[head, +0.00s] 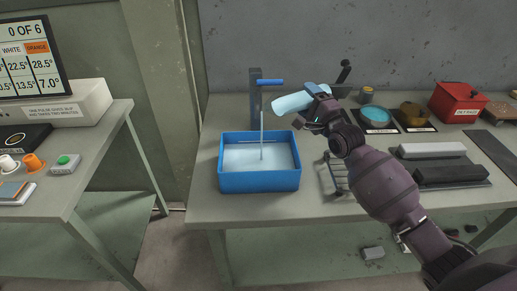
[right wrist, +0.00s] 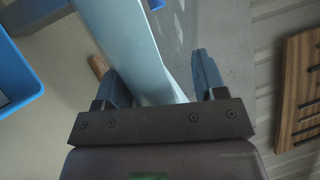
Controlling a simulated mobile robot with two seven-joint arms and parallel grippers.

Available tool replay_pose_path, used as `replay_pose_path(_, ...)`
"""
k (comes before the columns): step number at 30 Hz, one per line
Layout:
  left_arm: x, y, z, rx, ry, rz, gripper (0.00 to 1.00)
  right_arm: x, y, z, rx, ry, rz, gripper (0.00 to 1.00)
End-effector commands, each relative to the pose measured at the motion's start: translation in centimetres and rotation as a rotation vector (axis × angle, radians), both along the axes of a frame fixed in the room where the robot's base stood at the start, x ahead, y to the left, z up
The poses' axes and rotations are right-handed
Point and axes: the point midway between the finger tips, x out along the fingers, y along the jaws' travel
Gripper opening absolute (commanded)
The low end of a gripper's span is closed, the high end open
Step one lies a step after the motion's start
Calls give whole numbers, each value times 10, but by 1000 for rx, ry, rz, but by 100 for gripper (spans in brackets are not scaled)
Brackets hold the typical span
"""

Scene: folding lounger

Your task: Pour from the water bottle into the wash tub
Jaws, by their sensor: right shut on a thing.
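The water bottle (head: 290,103) is pale blue and lies tilted, nearly level, above the right rear side of the wash tub. My right gripper (head: 314,104) is shut on it; in the right wrist view the bottle (right wrist: 125,40) passes between the fingers (right wrist: 163,82). The blue wash tub (head: 259,182) stands on the bench with pale liquid inside; its edge also shows in the right wrist view (right wrist: 22,88). A thin pale vertical line, like a stream, drops into the tub. I cannot tell whether it leaves the bottle or the tap. My left gripper is not in view.
A grey post with a blue lever (head: 269,82) stands behind the tub. A wire rack (head: 335,175) sits right of it. Dishes (head: 375,114), a red box (head: 457,103) and grey blocks (head: 432,150) lie farther right. A wooden slatted piece (right wrist: 300,90) shows in the right wrist view.

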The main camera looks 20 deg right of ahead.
Motion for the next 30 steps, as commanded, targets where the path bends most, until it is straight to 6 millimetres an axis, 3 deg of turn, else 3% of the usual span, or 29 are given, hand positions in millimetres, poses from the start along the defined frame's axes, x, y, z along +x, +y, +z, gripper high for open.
replay_pose_path(30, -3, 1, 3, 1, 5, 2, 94, 0, 0, 9, -45, -14, 0, 30)
